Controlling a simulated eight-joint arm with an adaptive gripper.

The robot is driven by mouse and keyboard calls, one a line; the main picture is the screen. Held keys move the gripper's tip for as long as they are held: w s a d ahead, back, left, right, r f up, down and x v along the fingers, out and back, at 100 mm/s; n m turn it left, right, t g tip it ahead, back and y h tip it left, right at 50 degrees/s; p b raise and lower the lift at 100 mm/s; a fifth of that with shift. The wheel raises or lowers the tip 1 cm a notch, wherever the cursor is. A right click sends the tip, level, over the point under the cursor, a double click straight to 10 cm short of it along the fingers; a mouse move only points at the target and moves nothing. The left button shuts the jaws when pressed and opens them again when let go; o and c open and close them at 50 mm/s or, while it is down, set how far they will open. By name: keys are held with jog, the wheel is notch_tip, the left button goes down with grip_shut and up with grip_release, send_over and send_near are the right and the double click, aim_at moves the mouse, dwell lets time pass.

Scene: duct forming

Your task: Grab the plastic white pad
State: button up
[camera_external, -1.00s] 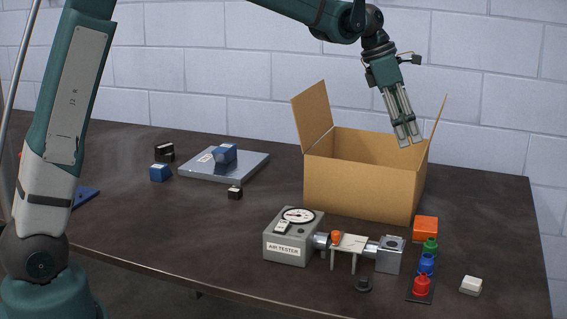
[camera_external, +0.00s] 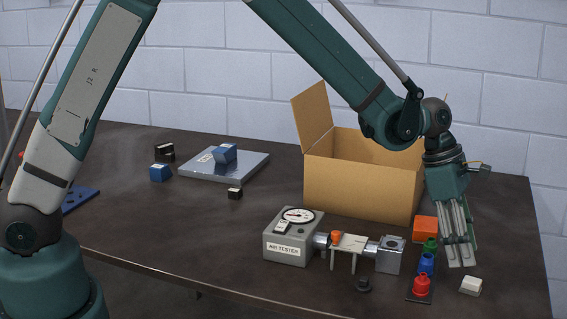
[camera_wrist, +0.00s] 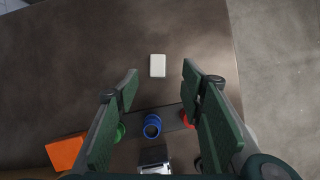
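The white pad (camera_external: 471,285) is a small white block lying on the dark table near its right front corner. It also shows in the wrist view (camera_wrist: 158,65), upper middle, ahead of the fingers and between their lines. My gripper (camera_external: 461,264) points down above the table, just behind and above the pad in the external view, apart from it.
A strip with red (camera_external: 422,285), blue (camera_external: 426,264) and green (camera_external: 430,245) fittings stands left of my gripper, close to the fingers. An orange block (camera_external: 425,228), an open cardboard box (camera_external: 360,190) and the air tester (camera_external: 288,240) are nearby. The table edge runs right of the pad.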

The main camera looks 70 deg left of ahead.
aim_at(474, 280)
jog(key=shift+f, duration=0.1)
jog(key=shift+x, duration=1.2)
jog(key=shift+w+f, duration=0.1)
jog(key=shift+b+x, duration=0.45)
jog(key=shift+x, duration=2.05)
jog(key=shift+w, duration=0.2)
jog(key=c, duration=1)
